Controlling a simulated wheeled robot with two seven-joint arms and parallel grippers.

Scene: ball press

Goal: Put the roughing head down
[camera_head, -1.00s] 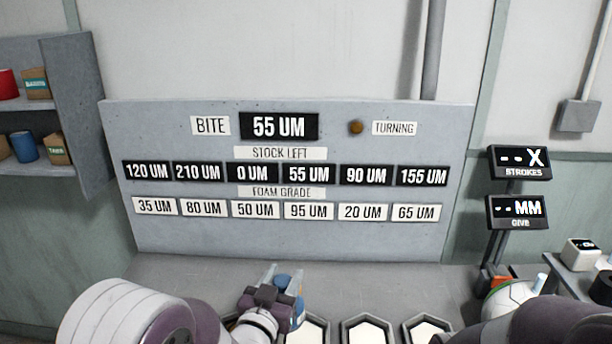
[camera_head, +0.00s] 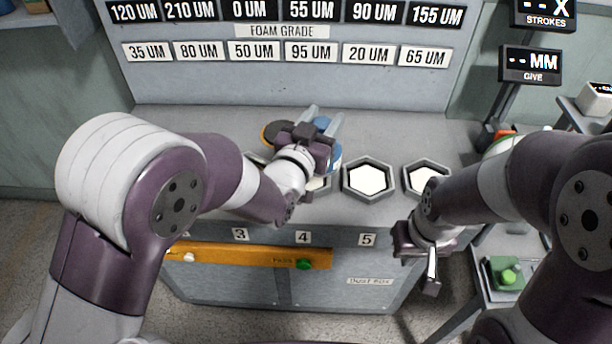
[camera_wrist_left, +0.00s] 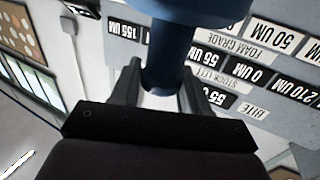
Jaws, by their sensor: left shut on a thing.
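My left gripper (camera_head: 325,128) is shut on a blue piece (camera_head: 334,158), which I take to be the roughing head, over the bench's hexagonal trays. The gripper partly hides it in the head view. In the left wrist view, a blue stem (camera_wrist_left: 163,75) stands between the two fingers, with a wider blue part (camera_wrist_left: 195,10) beyond, cut by the top edge. I cannot tell whether the head touches the bench. My right gripper (camera_head: 432,268) hangs in front of the bench at right; its finger opening is unclear.
White-floored hexagonal trays line the bench; two at right (camera_head: 369,179) (camera_head: 427,180) show clearly. A dark disc with an orange edge (camera_head: 277,134) is behind my left gripper. An orange bar (camera_head: 245,256) runs along the bench front. A side table (camera_head: 505,290) is at right.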

